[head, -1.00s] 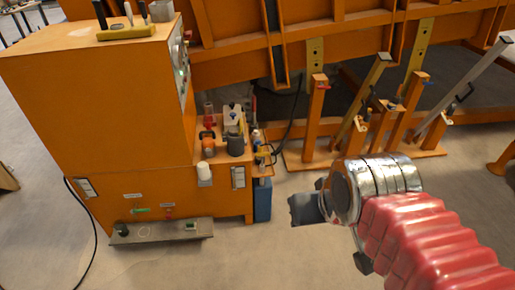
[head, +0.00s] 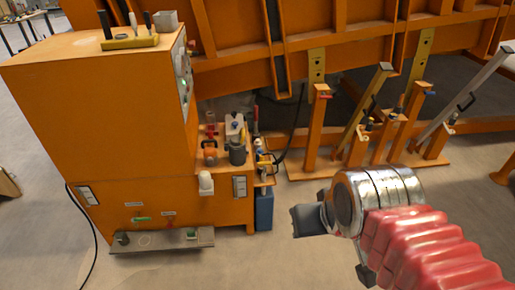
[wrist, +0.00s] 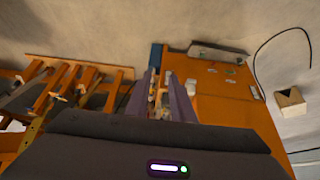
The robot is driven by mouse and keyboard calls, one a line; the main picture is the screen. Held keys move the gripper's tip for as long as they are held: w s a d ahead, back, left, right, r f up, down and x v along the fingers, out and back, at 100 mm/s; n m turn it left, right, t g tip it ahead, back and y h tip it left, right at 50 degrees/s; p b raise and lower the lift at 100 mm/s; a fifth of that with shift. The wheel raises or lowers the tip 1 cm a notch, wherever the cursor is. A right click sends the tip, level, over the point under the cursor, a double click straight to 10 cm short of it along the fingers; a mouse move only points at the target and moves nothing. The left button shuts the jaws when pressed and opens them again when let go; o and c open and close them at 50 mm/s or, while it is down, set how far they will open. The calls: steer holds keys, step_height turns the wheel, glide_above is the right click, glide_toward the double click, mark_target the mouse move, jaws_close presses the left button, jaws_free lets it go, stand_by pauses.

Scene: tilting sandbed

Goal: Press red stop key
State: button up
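The orange control cabinet (head: 100,120) stands at the left of the head view. Low on its front is a small red key (head: 169,222) under a white label. A green key (head: 142,219) is to its left. The cabinet also shows in the wrist view (wrist: 225,105), where the keys are too small to tell apart surely. My gripper (head: 298,221) is in front of and to the right of the cabinet, apart from it. In the wrist view its two fingers (wrist: 159,75) are apart with nothing held between them.
A grey ledge (head: 163,242) juts out below the keys. A side shelf holds small items, including a dark cup (head: 237,154); a blue canister (head: 264,209) stands below. Orange posts (head: 318,130) stand at the back right. The floor before the cabinet is clear.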

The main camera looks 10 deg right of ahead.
jaws_close()
stand_by(1.4)
